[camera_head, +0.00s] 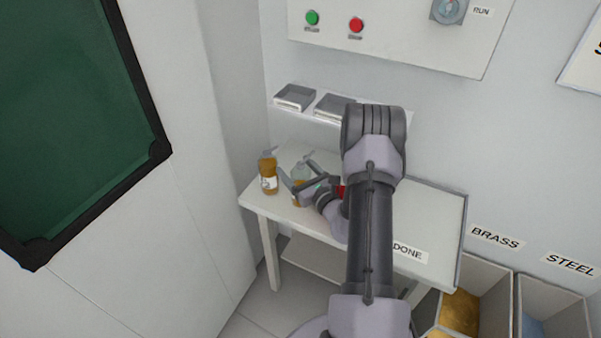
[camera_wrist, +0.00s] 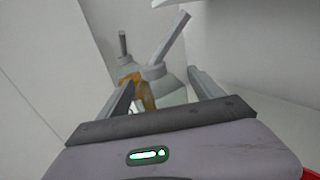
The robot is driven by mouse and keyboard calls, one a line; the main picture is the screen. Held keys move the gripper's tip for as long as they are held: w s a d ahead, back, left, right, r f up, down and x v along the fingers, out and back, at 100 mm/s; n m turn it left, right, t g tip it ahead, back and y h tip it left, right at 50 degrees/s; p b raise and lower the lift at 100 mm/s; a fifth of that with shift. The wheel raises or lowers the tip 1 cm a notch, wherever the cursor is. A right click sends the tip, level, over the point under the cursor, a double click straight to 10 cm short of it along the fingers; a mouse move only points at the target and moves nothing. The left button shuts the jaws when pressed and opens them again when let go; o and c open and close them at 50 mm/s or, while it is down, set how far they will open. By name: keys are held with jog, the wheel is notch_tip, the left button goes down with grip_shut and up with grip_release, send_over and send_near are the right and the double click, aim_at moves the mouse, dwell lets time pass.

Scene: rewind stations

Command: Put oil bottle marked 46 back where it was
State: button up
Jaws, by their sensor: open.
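Two pump-top oil bottles stand on the white table. The left one (camera_head: 268,180) is amber with a white label and stands clear of my gripper. The other bottle (camera_head: 301,172) has a clear upper part and amber lower down; my gripper (camera_head: 297,174) partly hides it. In the wrist view this nearer bottle (camera_wrist: 168,82) stands between my open fingers (camera_wrist: 163,92), its pump nozzle pointing up right. The left bottle (camera_wrist: 126,68) shows behind it. I cannot read the number on either label, so I cannot tell which is marked 46.
The white table (camera_head: 435,210) has a DONE label (camera_head: 408,251) at its front. A wall shelf with grey trays (camera_head: 295,96) hangs above. A red object (camera_head: 341,191) is partly hidden by my arm. BRASS and STEEL bins (camera_head: 480,275) stand at right.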

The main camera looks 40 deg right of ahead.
jog(key=s+a+p, duration=0.1)
jog(key=s+a, duration=0.1)
jog(key=s, duration=1)
jog(key=w+a+r+n+g+y, duration=0.2)
jog(key=a+r+n+y, duration=0.45)
jog(key=a, duration=0.25)
jog(key=w+a+r+n+g+y, duration=0.1)
jog(key=w+a+r+n+y, duration=0.2)
jog(key=a+r+n+y, duration=0.45)
jog(key=s+a+r+n+g+y, duration=0.1)
jog(key=s+a+r+n+g, duration=0.1)
jog(key=a+g, duration=0.3)
jog(key=s+a+r+n+g+y, duration=0.1)
jog(key=s+a+n+g, duration=0.15)
jog(key=a, duration=0.55)
jog(key=s+a+r+n+g+h, duration=0.2)
jog(key=s+a+n+g+h, duration=0.4)
jog(key=s+n, duration=0.4)
jog(key=s+d+r+n+t+h, duration=0.3)
jog(key=s+r+n+t+h, duration=0.1)
jog(key=h, duration=0.1)
jog(key=shift+s+d+r+n, duration=0.25)
jog(key=shift+r+n, duration=0.05)
jog(key=shift+n, duration=0.05)
